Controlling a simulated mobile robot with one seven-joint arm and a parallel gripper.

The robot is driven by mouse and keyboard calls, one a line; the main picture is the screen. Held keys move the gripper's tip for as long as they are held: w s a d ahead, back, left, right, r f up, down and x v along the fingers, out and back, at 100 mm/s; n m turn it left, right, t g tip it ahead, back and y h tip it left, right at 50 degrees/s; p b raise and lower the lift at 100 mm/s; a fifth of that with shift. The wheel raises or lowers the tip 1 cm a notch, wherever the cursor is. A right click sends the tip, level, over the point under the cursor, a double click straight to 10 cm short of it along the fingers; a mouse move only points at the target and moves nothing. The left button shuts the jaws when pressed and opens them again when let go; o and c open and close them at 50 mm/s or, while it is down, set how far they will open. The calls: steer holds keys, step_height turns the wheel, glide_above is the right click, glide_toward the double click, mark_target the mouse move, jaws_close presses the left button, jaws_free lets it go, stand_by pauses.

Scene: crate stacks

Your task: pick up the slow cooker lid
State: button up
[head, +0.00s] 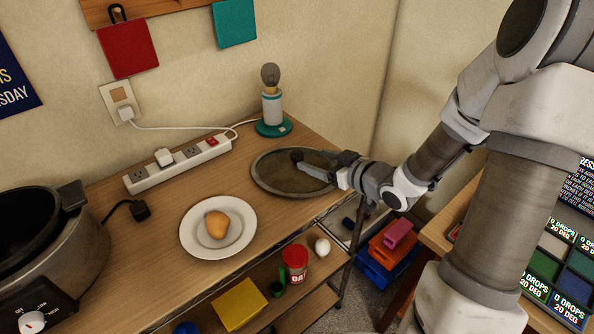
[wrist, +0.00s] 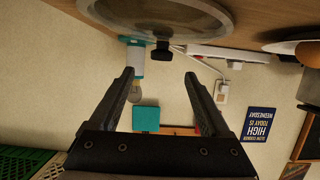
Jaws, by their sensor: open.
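The slow cooker lid (head: 272,182) is a round, see-through disc with a metal rim. It lies on the wooden table's right end, and its rim also shows at the top of the upside-down wrist view (wrist: 217,12). Its dark knob (wrist: 163,50) stands out in front of my gripper (wrist: 160,75), lined up between the two fingertips but apart from them. In the head view my gripper (head: 314,170) reaches in from the right, low over the lid, and partly hides it. My gripper is open and empty. The slow cooker (head: 75,262) stands uncovered at the left.
A lamp (head: 271,105) with a teal base stands behind the lid. A power strip (head: 178,165) lies along the wall. A white plate (head: 190,232) with a bread-like item (head: 217,224) is left of the lid. A lower shelf holds a red can (head: 295,260).

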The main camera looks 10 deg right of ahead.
mark_target(302, 157)
steer(key=x, duration=0.3)
steer(key=shift+f+b+x, duration=0.1)
steer(key=shift+b+x, duration=0.2)
steer(key=shift+x, duration=1.05)
steer(key=shift+f+b+x, duration=0.15)
steer(key=shift+b+x, duration=0.15)
steer(key=shift+x, duration=1.1)
steer(key=shift+s, duration=0.2)
jaws_close()
